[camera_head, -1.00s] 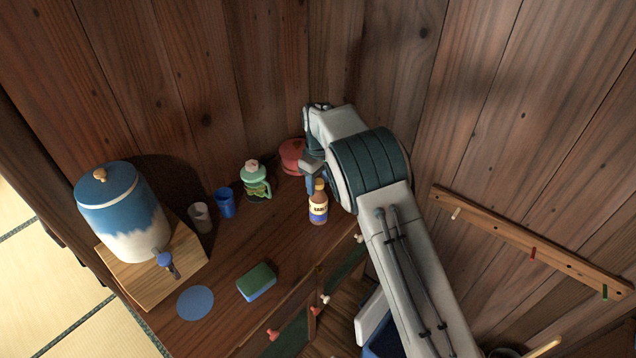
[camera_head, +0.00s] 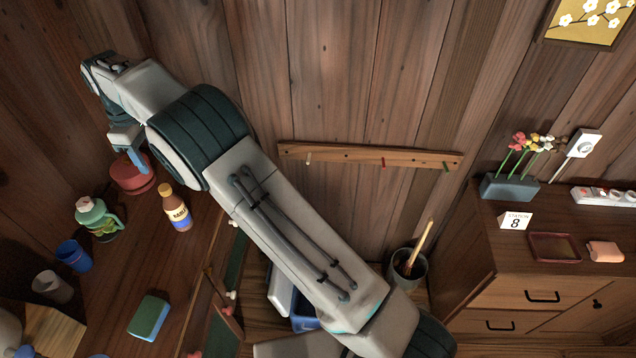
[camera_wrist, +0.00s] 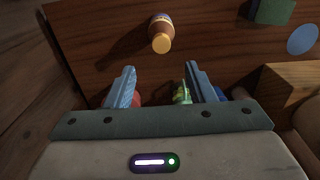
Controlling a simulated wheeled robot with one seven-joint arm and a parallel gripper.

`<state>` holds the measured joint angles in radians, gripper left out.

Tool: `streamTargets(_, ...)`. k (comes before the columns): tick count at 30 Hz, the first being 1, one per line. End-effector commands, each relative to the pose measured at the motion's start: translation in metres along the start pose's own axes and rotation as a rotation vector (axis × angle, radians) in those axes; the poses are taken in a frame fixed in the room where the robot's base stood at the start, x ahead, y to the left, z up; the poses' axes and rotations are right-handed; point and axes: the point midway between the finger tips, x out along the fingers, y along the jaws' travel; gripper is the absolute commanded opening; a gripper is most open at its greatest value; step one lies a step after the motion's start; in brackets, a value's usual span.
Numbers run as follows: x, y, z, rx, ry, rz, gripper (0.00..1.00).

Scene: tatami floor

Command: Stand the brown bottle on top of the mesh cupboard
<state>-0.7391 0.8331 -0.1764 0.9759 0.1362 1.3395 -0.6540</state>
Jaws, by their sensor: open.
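The brown bottle (camera_head: 177,210), with an orange cap and a pale and blue label, stands upright on the wooden top (camera_head: 110,285) of the cupboard with green mesh panels (camera_head: 234,250). My gripper (camera_head: 138,165) is open and empty, up and left of the bottle, near a round red container. In the wrist view my gripper (camera_wrist: 159,72) shows both blue fingers apart with nothing between them at the tips. The bottle (camera_wrist: 161,28) stands beyond the tips there, clear of both fingers.
A peg rail (camera_head: 370,157) is on the wall. A drawer chest (camera_head: 530,290) stands at right.

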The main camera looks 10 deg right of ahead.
Motion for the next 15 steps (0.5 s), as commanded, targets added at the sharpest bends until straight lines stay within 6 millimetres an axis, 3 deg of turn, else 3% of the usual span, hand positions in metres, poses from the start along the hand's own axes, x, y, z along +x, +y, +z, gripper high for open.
streamTargets(5, -0.037, 0.022, 0.048, 0.127, 0.034, 0.008, 0.49)
streamTargets(10, -0.080, 0.035, 0.124, 0.314, 0.080, 0.019, 0.49)
streamTargets(15, -0.111, 0.030, 0.200, 0.490, 0.122, 0.036, 0.49)
